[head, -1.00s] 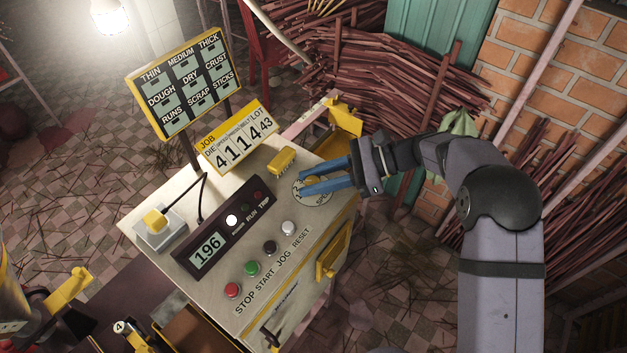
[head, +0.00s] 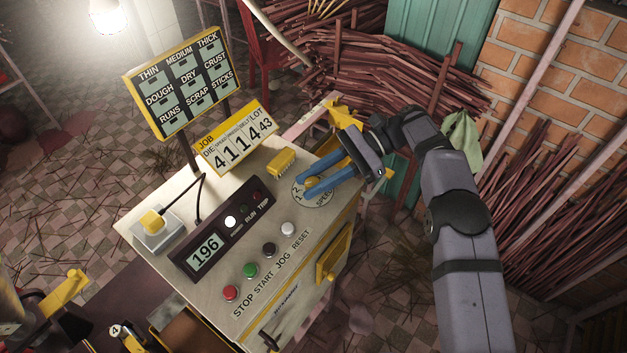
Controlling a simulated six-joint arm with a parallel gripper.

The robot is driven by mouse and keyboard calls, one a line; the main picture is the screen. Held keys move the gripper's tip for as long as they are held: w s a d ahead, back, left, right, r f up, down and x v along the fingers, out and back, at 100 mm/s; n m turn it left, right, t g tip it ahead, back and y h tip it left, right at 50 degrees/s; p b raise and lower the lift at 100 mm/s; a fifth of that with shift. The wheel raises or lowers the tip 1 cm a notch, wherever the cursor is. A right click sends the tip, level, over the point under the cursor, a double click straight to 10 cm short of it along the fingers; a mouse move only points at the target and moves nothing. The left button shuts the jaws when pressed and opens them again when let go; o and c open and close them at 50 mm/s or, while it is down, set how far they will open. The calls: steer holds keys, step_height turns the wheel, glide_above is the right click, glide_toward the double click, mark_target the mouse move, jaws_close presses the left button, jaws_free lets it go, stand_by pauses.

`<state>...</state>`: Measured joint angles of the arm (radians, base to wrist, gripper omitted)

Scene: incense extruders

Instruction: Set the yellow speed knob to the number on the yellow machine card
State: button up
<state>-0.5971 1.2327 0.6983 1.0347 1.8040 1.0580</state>
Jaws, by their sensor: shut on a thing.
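The yellow speed knob (head: 312,183) sits on a pale round dial (head: 326,202) at the right end of the machine's top panel. My gripper (head: 307,181) has its two blue fingers on either side of the knob and is shut on it. The fingers hide part of the dial. Its visible numbers are small, and I cannot tell where the knob points. The yellow-topped job card (head: 239,136) stands at the panel's back, with columns headed die, speed, and others. It shows large digits reading 4 1 1 4, then a smaller 43.
A small yellow block (head: 282,162) sits left of the knob. A display (head: 206,251) reads 196. Red, green, black and white buttons (head: 250,270) line the front. A label board (head: 180,82) stands behind. Stick bundles (head: 390,90) lie beyond the machine.

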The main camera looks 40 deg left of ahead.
mark_target(314, 181)
stand_by(0.5)
steer(key=o, duration=1.1)
steer(key=shift+c, duration=0.2)
steer(key=shift+r, duration=0.1)
step_height(314, 181, up, 10)
steer(key=shift+f+b, duration=0.1)
steer(key=shift+b, duration=0.7)
